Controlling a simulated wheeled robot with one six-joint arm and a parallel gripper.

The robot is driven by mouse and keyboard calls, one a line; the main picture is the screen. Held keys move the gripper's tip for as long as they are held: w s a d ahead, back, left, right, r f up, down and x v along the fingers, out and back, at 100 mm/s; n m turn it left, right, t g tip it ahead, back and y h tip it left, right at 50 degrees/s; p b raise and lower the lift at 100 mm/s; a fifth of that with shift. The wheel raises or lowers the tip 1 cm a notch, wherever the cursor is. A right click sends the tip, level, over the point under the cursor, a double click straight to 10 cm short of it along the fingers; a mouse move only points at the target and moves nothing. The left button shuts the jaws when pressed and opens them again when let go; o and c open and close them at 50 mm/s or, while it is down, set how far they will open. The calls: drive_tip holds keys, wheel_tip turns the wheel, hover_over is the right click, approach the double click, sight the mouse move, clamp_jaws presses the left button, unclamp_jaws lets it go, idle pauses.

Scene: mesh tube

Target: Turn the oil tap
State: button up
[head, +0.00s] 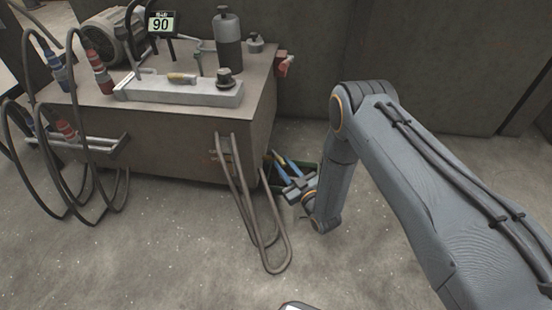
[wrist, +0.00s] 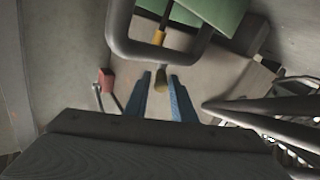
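My gripper (head: 286,166) is low beside the right end of the tank unit (head: 190,145), its two blue fingers pointing up and left. In the wrist view the fingers of my gripper (wrist: 159,76) are apart, with a gap between their tips. A brownish tip of a yellow-banded dark stick (wrist: 160,38) shows in line with this gap; contact is not visible. I cannot identify the oil tap for certain. A red fitting (head: 284,64) is on the tank's upper right edge. A small red block (wrist: 106,79) beside grey rods shows in the wrist view.
Grey looped tubes (head: 262,225) hang at the tank's front, left of my gripper; similar tubes (wrist: 265,107) show at right in the wrist view. A dark looped frame (wrist: 124,42) and a green box (wrist: 215,12) are near the fingers. The right floor is clear.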

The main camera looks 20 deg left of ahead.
sight(276, 154)
drive_tip(key=b+x, duration=0.2)
drive_tip(key=x, duration=0.4)
drive_tip(key=shift+s, duration=0.1)
clamp_jaws()
